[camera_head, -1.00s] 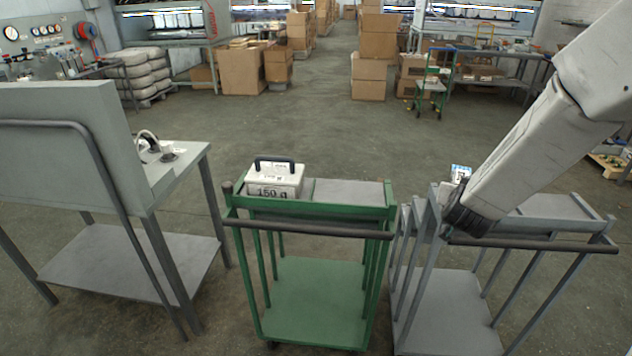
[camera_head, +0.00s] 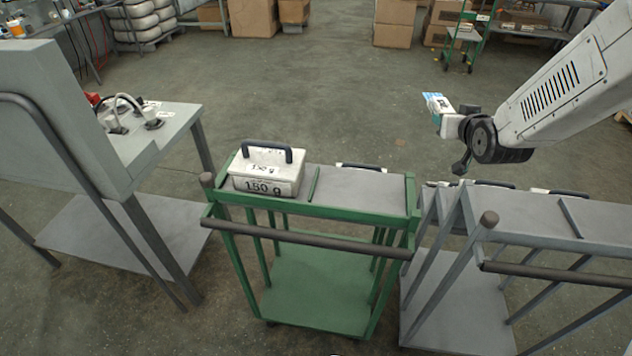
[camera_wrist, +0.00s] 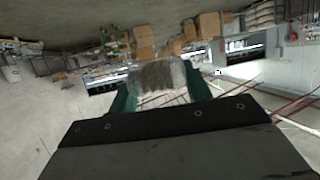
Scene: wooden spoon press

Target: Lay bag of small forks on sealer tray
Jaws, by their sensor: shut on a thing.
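The bag of small forks shows in the wrist view (camera_wrist: 158,75) as a clear packet with brownish contents, clamped between the green fingers of my gripper (camera_wrist: 160,92). In the head view a small blue-and-white patch, likely the bag (camera_head: 435,101), shows at the gripper's tip (camera_head: 441,117). The gripper is held in the air above and behind the grey cart. No part is clearly recognizable as the sealer tray; a grey bench (camera_head: 178,122) with cables and small fittings stands at left, behind a tall grey panel.
A green cart (camera_head: 310,213) stands in the middle, with a white 150 g block (camera_head: 266,172) on its left half; its right half is bare. The grey cart (camera_head: 530,217) stands close on its right. Open floor lies behind; cardboard boxes (camera_head: 396,20) stand farther back.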

